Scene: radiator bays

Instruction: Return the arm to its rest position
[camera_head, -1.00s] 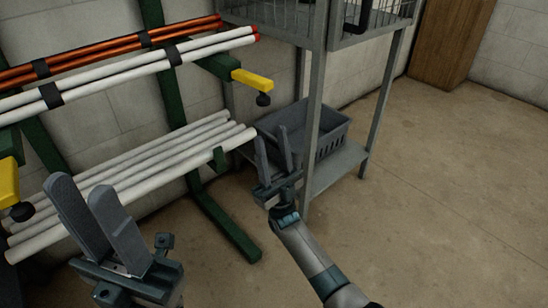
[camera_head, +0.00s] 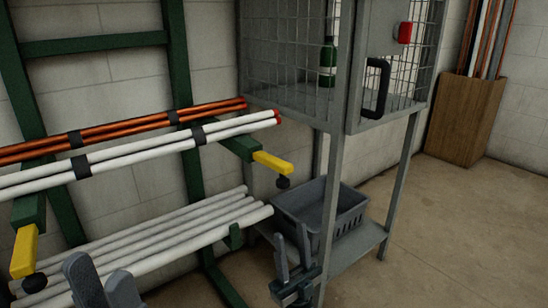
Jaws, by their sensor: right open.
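My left gripper (camera_head: 104,284) shows only its two grey fingers at the bottom edge, in front of the lower white pipes. The fingers stand a little apart with nothing seen between them; the rest of it is below the picture. My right gripper (camera_head: 291,250) is at the bottom centre, in front of the grey basket and near the cage stand's front leg. Its two fingers point up, open and empty. Most of both arms is out of view.
A green rack (camera_head: 176,95) holds orange pipes (camera_head: 110,131), white pipes (camera_head: 130,156) and lower pipes (camera_head: 160,240). Yellow-ended arms (camera_head: 272,162) jut from it. A wire cage (camera_head: 290,60) stands over a shelf with a grey basket (camera_head: 345,210). Floor at right (camera_head: 460,230) is clear.

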